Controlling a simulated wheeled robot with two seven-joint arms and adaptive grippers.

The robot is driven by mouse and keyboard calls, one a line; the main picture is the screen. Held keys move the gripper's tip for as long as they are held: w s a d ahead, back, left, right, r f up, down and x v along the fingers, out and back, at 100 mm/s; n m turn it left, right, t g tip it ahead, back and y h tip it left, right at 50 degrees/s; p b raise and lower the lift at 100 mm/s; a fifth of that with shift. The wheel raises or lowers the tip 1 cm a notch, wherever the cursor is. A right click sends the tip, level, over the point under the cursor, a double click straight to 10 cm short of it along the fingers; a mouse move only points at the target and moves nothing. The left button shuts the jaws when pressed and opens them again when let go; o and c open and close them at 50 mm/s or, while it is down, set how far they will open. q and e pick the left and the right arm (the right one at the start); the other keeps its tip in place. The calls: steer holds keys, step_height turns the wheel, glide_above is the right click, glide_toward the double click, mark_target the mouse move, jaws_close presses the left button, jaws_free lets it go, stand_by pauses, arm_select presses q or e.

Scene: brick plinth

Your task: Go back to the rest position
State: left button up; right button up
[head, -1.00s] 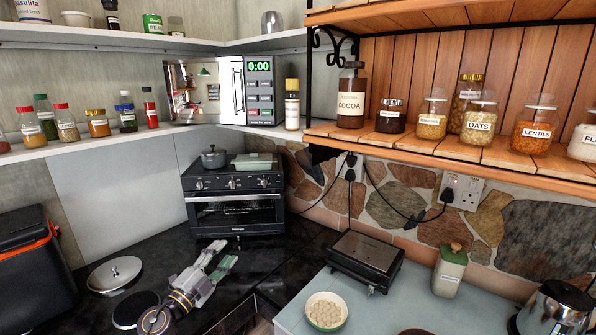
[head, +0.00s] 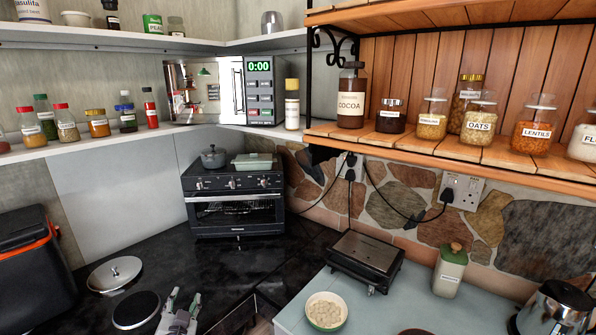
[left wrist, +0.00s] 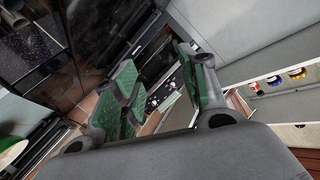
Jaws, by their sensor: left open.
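My left gripper (head: 184,301) shows at the bottom edge of the head view, low over the front of the black countertop (head: 190,262). Its two fingers are apart with nothing between them. In the left wrist view, the same gripper (left wrist: 155,95) shows green finger pads spread open and empty. My right gripper is not in either view.
A round black disc (head: 136,310) and a metal lid (head: 115,273) lie left of the gripper. A toaster oven (head: 233,208) stands behind. A bowl (head: 326,311) and a black grill (head: 365,261) sit on the pale counter to the right. The black countertop before the oven is clear.

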arm_select(q)
steer(key=s+d+f+g+h, duration=0.1)
steer(key=s+d+f+g, duration=0.25)
steer(key=s, duration=0.45)
steer(key=s+d+f+n+g+h, duration=0.1)
steer(key=s+d+f+g+h, duration=0.1)
steer(key=s+f+g, duration=0.4)
steer(key=s+d+f+g+h, duration=0.1)
steer(key=s+d+f+g, duration=0.2)
steer(key=s, duration=0.6)
steer(key=s+f+b, duration=0.2)
steer(key=s+f, duration=0.1)
steer(key=f, duration=3.2)
steer(key=s+a+f+b, duration=0.1)
steer(key=s+a+f, duration=0.1)
steer(key=s+f, duration=0.9)
steer(key=s+a+f+g+b, duration=0.1)
steer(key=s+a+f, duration=0.1)
steer(key=s+f, duration=0.8)
steer(key=shift+s+f, duration=0.4)
steer(key=shift+s, duration=0.2)
steer(key=shift+r+g, duration=0.25)
